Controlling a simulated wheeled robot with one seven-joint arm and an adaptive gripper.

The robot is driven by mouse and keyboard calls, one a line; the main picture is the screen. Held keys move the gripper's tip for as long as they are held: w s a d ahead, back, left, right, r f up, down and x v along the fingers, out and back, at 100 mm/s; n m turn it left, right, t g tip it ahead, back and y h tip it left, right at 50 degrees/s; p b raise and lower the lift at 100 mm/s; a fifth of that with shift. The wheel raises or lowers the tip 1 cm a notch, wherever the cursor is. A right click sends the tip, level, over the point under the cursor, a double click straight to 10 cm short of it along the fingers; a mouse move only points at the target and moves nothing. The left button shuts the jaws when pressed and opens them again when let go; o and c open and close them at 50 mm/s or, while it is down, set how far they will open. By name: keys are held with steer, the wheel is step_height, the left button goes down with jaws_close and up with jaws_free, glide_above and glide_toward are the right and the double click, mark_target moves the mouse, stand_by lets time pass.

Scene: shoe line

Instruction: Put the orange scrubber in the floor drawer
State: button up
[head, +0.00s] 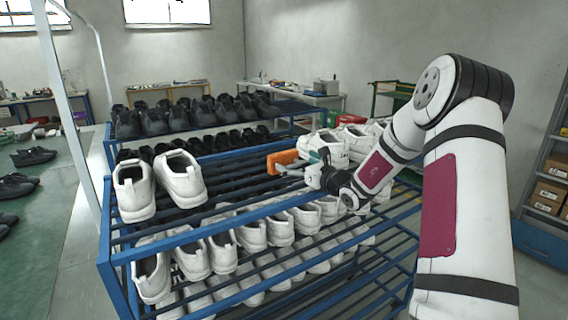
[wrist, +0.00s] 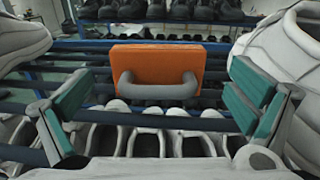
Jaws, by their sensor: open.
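The orange scrubber (head: 284,159) is on the top tier of the blue shoe rack, in a gap between white shoes. In the wrist view the scrubber (wrist: 158,62) stands upright with its grey loop handle facing me. My gripper (head: 290,169) reaches over the rack toward it. In the wrist view my gripper (wrist: 160,100) is open, with one teal-padded finger on each side of the handle and nothing between them. The fingers appear short of the orange block. No open floor drawer shows; a blue low unit (head: 540,243) stands at the right edge, and I cannot tell whether it is the drawer.
The blue rack (head: 105,240) holds white shoes on its top and lower tiers. White shoes flank the gripper closely on both sides. Another rack with black shoes (head: 190,115) stands behind. Shelves with cardboard boxes (head: 549,190) are at the right.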

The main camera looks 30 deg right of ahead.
mark_target(286, 155)
steer(key=shift+w+a+r+p, duration=0.1)
steer(key=shift+w+a+p, duration=0.15)
steer(key=shift+w, duration=1.25)
steer(key=shift+w+a+r+p, duration=0.1)
steer(key=shift+w+a+p, duration=0.1)
steer(key=shift+w, duration=1.25)
steer(key=shift+c, duration=0.6)
steer(key=c, duration=0.9)
